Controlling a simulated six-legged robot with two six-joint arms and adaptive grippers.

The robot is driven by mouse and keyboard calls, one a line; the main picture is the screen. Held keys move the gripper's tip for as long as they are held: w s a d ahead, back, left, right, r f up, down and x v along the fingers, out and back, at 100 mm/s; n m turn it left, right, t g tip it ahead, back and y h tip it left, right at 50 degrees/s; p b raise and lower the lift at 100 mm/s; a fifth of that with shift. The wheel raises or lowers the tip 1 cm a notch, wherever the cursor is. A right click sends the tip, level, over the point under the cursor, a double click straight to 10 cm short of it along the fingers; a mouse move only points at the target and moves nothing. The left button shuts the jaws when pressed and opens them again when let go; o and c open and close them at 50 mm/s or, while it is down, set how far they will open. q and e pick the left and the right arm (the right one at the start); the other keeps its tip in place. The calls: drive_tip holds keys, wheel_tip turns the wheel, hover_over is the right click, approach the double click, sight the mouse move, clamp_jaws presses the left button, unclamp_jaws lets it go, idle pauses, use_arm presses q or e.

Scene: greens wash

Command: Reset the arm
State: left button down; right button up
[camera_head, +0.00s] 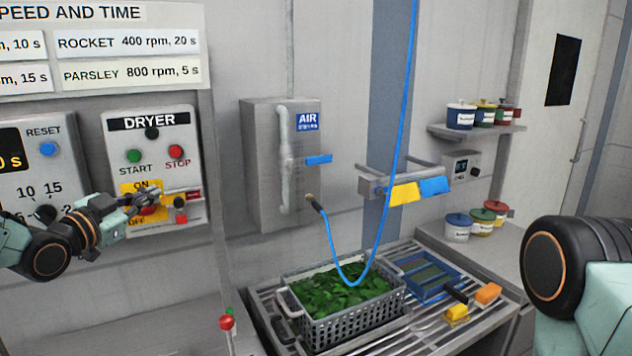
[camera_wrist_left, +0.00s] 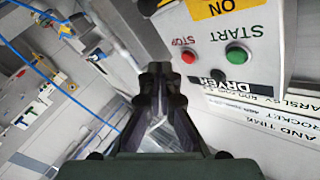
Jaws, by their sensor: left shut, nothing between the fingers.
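My left arm comes in from the left in the head view. Its gripper (camera_head: 150,196) is at the lower part of the dryer panel (camera_head: 180,124), in front of the yellow ON/OFF plate, and hides part of it. In the left wrist view the fingers (camera_wrist_left: 160,72) are together with nothing between them. That view shows the dryer panel upside down to the right, with the green START button (camera_wrist_left: 238,56) and the red STOP button (camera_wrist_left: 189,56). I cannot tell whether the fingers touch the panel. My right gripper is out of view; only part of my right arm shows.
A grey basket of greens (camera_head: 312,328) stands on the slatted counter, with a blue hose (camera_head: 388,215) hanging over it. A blue tray (camera_head: 405,290) and yellow and orange blocks lie to its right. A wall box marked AIR (camera_head: 258,165) is right of the dryer panel.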

use_arm(q)
drive_tip(key=s+d+f+n+g, duration=0.25)
drive_tip(key=s+d+f, duration=0.2)
drive_tip(key=f, duration=0.45)
drive_tip(key=s+d+f+n+g+y, duration=0.1)
drive_tip(key=s+d+f+g, duration=0.3)
drive_tip(key=f, duration=0.6)
drive_tip(key=s+d+f+n+g, duration=0.2)
drive_tip(key=s+d+f, duration=0.3)
drive_tip(key=f, duration=0.4)
drive_tip(key=s+d+f+n+g+y, duration=0.1)
drive_tip(key=s+f+g, duration=0.25)
drive_tip(key=s, duration=0.75)
drive_tip(key=s+f+n+g+y, duration=0.1)
drive_tip(key=s+f+n+g, duration=0.3)
drive_tip(key=s, duration=0.7)
drive_tip(key=s+d+f+m+g+y, duration=0.15)
drive_tip(key=s+f, duration=0.45)
drive_tip(key=s, duration=0.6)
wheel_tip(320, 180, down, 20)
drive_tip(key=a+b, duration=0.1)
drive_tip(key=b, duration=1.9)
drive_tip(key=shift+w+f, duration=0.2)
drive_tip(key=shift+w, duration=0.25)
drive_tip(key=shift+s+d, duration=0.1)
drive_tip(key=shift+s, duration=0.05)
